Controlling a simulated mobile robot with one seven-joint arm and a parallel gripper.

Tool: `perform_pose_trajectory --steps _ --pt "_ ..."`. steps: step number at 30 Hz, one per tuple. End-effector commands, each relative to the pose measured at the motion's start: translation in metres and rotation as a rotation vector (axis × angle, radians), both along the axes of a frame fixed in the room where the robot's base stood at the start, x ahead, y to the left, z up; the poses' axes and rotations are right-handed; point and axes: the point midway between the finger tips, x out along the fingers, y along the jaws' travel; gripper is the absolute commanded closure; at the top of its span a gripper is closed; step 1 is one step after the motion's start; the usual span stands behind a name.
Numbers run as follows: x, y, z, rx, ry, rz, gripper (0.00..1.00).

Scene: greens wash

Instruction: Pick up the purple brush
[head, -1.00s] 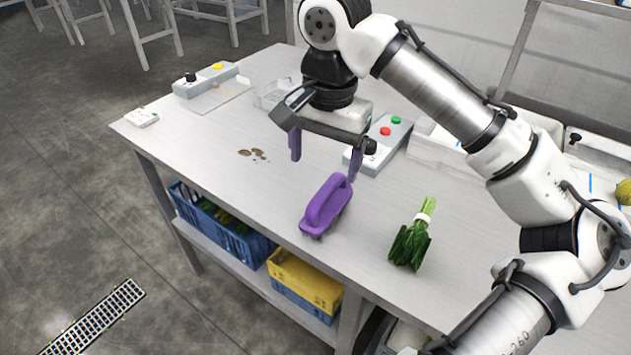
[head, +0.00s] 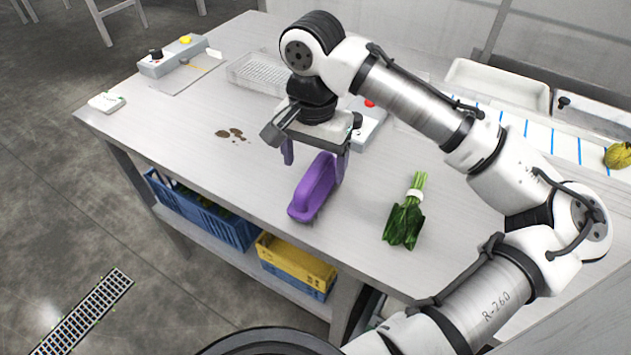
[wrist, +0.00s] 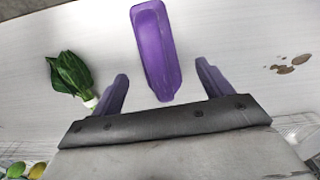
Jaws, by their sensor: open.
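The purple brush (head: 313,187) lies on the steel table near its front edge, handle side up. In the wrist view the brush (wrist: 155,50) is just ahead of my gripper, its near end lined up with the gap between the fingers. My gripper (head: 315,158) is open and empty, its purple fingers just behind the brush in the head view. In the wrist view the two fingers of my gripper (wrist: 163,90) stand apart on either side. Whether a finger touches the brush cannot be told.
A bunch of greens (head: 403,222) lies right of the brush. Brown spots (head: 231,135) mark the table to the left. A control box (head: 172,55), a small white device (head: 106,102) and a wire tray (head: 258,72) stand farther back. Crates (head: 297,262) sit on the shelf below.

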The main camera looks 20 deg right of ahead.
Motion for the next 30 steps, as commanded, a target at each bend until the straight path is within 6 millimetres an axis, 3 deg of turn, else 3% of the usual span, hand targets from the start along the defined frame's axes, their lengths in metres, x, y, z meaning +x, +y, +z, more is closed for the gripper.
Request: perform_pose_trajectory --steps 9,18,30 --pt "0.0 -0.003 -0.042 0.002 0.001 0.001 0.21" --pt "0.0 -0.004 -0.048 0.001 -0.001 0.0 0.21" --pt "0.0 -0.003 -0.047 0.001 -0.001 0.0 0.73"
